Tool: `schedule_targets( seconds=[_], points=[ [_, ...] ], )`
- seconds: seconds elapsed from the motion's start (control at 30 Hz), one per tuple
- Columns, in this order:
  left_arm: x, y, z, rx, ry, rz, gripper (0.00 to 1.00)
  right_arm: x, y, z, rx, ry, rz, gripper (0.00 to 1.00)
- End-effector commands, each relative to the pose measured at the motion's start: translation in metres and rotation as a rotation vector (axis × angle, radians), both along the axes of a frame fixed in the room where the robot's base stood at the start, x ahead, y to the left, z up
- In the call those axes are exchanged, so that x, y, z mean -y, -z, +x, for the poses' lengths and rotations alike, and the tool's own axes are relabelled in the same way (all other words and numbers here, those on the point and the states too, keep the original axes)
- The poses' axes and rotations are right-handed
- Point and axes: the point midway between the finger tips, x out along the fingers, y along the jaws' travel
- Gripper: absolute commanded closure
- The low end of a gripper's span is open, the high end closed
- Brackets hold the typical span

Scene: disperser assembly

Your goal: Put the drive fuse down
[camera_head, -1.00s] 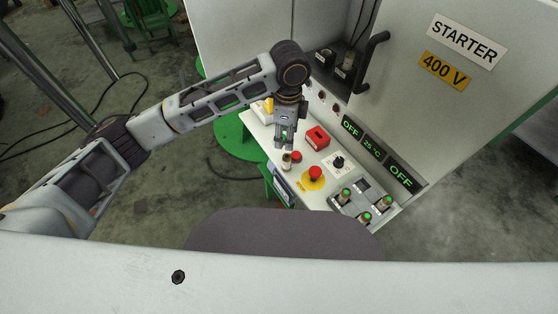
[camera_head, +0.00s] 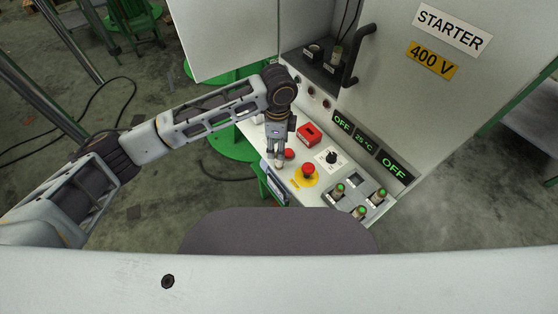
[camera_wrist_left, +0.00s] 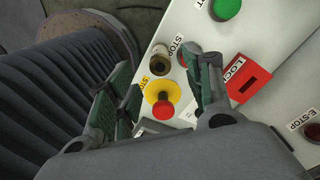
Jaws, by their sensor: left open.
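My left gripper (camera_head: 277,156) is open above the near-left part of the sloping control panel (camera_head: 322,186). A short cream and brass-brown cylinder, seemingly the drive fuse (camera_head: 280,165), stands on the panel at its fingertips, beside a red button (camera_head: 289,154). In the left wrist view the fuse (camera_wrist_left: 160,60) shows in the gap between the two spread fingers (camera_wrist_left: 164,80), and neither finger visibly presses on it. Its lower end is hard to make out. My right gripper is not in view.
A red emergency-stop (camera_head: 308,170) on a yellow disc is close by. A red lock box (camera_head: 309,134) and a black knob (camera_head: 331,157) lie farther right. A grey holder (camera_head: 357,189) carries green-topped fuses. The cabinet door handle (camera_head: 362,55) juts out behind.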

Motion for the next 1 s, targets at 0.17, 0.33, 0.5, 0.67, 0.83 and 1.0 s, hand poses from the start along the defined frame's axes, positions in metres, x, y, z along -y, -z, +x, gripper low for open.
schedule_targets(
  seconds=[0.17,0.33,0.5,0.67,0.83,1.0],
  points=[
    [0.000,0.018,0.000,-0.001,-0.001,0.000,0.49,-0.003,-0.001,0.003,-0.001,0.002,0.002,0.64],
    [0.000,0.022,0.000,0.000,-0.001,-0.001,0.49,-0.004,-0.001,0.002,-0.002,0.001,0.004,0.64],
    [0.000,0.022,0.000,0.000,0.000,-0.001,0.49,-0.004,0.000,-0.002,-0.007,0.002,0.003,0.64],
    [0.000,0.024,0.000,0.000,0.000,0.000,0.49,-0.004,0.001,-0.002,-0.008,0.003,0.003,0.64],
    [0.001,0.035,-0.001,-0.001,0.000,0.001,0.49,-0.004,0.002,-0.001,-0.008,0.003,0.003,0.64],
    [0.004,0.055,-0.002,-0.001,0.000,0.001,0.49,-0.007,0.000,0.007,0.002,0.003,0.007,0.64]
  ],
)
